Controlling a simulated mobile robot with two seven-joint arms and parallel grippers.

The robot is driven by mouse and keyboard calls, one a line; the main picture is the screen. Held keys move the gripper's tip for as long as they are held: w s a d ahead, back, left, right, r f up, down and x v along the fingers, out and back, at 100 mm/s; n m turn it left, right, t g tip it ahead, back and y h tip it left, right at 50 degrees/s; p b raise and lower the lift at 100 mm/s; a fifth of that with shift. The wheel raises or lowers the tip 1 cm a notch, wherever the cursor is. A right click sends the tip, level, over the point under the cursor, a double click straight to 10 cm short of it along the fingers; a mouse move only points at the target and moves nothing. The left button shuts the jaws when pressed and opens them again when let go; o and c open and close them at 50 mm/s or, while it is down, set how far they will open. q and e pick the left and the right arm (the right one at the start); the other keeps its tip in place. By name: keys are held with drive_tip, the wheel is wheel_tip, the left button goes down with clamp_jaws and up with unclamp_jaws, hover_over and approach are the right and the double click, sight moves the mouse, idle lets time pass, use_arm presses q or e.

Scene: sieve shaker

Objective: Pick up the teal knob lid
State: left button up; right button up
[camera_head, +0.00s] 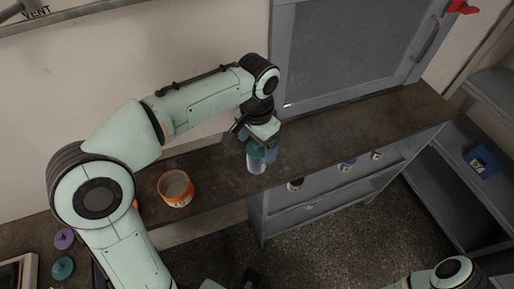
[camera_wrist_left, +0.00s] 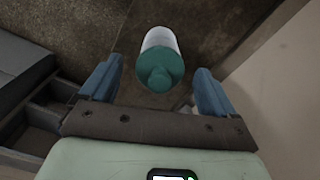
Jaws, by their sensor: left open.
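A white bottle with a teal knob lid (camera_head: 255,150) on top stands on the dark brown counter. In the left wrist view the teal lid (camera_wrist_left: 158,70) faces the camera, with a small round knob in its middle. My left gripper (camera_head: 262,140) is open, its two blue fingers on either side of the lid with gaps visible on both sides. Another loose teal lid (camera_head: 62,268) with a knob lies on the counter at the lower left. My right gripper cannot be made out; only part of my right arm shows at the lower right.
An orange-rimmed jar (camera_head: 175,188) stands left of the bottle. A purple knob lid (camera_head: 64,239) lies beside the loose teal one. A grey cabinet door (camera_head: 345,50) rises behind the counter (camera_head: 370,120). The counter right of the bottle is clear. Small items sit on the shelf below.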

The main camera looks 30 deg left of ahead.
use_arm(q)
drive_tip(key=c, duration=1.1)
drive_tip(key=shift+r, duration=0.15)
